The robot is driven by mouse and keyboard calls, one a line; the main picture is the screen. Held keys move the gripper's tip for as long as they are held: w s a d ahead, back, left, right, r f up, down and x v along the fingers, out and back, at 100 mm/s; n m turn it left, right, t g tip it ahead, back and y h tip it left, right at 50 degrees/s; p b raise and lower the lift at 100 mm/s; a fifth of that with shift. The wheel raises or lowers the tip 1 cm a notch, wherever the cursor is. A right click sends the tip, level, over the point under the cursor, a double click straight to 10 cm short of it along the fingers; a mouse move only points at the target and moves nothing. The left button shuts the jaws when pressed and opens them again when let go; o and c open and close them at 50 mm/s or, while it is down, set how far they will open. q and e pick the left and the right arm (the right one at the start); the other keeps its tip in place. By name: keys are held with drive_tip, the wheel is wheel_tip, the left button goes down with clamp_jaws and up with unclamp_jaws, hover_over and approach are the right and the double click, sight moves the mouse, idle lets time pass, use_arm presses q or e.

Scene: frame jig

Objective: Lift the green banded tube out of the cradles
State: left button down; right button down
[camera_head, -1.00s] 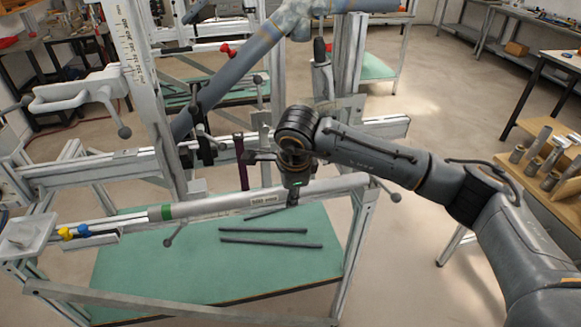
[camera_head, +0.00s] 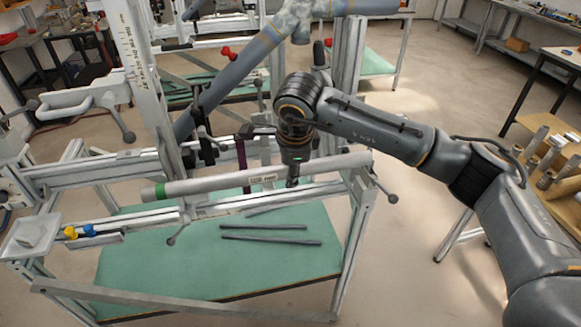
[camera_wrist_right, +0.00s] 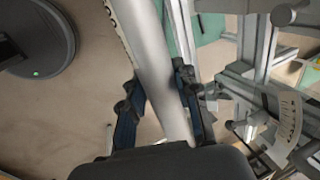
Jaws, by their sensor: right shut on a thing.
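The grey tube (camera_head: 215,182) with a green band (camera_head: 160,190) near its left end is above the jig's front rail (camera_head: 150,218), nearly level, with a gap below it. A white label shows near its middle. My right gripper (camera_head: 293,172) comes down on the tube right of the label. In the right wrist view, its two dark fingers (camera_wrist_right: 158,88) close around the tube (camera_wrist_right: 150,45) from both sides. The cradles are hard to make out in the head view. My left gripper is not in view.
The frame's uprights (camera_head: 145,90) and a diagonal blue-grey pipe (camera_head: 235,85) stand behind the tube. A clamp handle (camera_head: 85,98) is at the left. Yellow and blue knobs (camera_head: 80,231) sit near the left front. Dark rods (camera_head: 270,234) lie on the green shelf (camera_head: 135,270) below.

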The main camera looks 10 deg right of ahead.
drive_tip(key=shift+r, duration=0.6)
drive_tip(key=shift+s+r, duration=0.2)
drive_tip(key=shift+r, duration=0.05)
drive_tip(key=s+r+p, duration=0.2)
drive_tip(key=s+r, duration=0.4)
drive_tip(key=s, duration=0.1)
drive_tip(key=shift+s, duration=0.35)
idle(0.3)
